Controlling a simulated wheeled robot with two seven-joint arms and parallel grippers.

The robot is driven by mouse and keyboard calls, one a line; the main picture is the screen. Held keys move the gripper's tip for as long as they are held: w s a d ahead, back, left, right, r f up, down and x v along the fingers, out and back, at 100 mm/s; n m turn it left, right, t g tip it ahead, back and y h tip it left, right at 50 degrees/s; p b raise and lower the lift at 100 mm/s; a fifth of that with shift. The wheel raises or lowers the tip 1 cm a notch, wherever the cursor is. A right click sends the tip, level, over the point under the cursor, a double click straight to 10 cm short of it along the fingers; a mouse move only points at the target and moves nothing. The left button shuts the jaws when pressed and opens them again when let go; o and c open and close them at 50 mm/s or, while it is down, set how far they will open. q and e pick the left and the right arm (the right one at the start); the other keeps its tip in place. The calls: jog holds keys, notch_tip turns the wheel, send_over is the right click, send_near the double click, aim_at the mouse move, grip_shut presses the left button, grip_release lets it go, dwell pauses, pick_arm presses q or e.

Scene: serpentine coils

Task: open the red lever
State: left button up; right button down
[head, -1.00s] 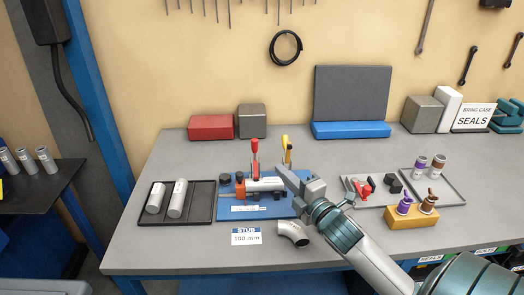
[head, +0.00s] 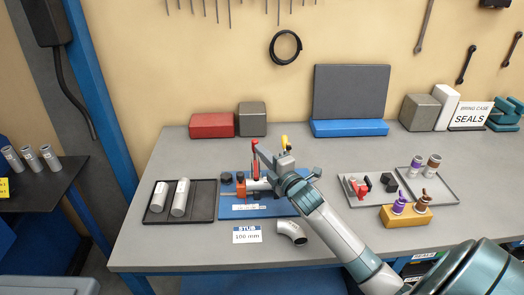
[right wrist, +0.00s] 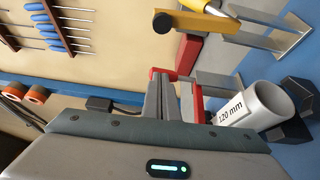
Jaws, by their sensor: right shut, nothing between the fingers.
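The red lever (head: 255,162) stands upright on the blue fixture board (head: 236,211), at the middle of the bench. In the right wrist view the closed fingers (right wrist: 166,98) partly cover the lever's lower part. A white tube marked 120 mm (right wrist: 255,103) lies in the fixture. My left gripper is not in view.
A yellow-handled lever (head: 284,142) stands right behind my right gripper. A dark tray (head: 208,211) with two tubes lies left of the board. A bent pipe (head: 291,232) and the STUB card (head: 247,235) lie in front. Trays with small parts (head: 455,196) are at right.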

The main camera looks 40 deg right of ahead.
jog(key=shift+w+d+r, duration=0.25)
jog(key=shift+w, duration=0.15)
dwell(0.7)
jog(key=shift+w+d, duration=0.5)
jog(key=shift+w, duration=0.35)
jog(key=shift+w+d, duration=0.55)
jog(key=shift+w, duration=0.25)
jog(key=shift+w+d, duration=0.5)
jog(key=shift+w, duration=0.35)
jog(key=shift+r, duration=0.1)
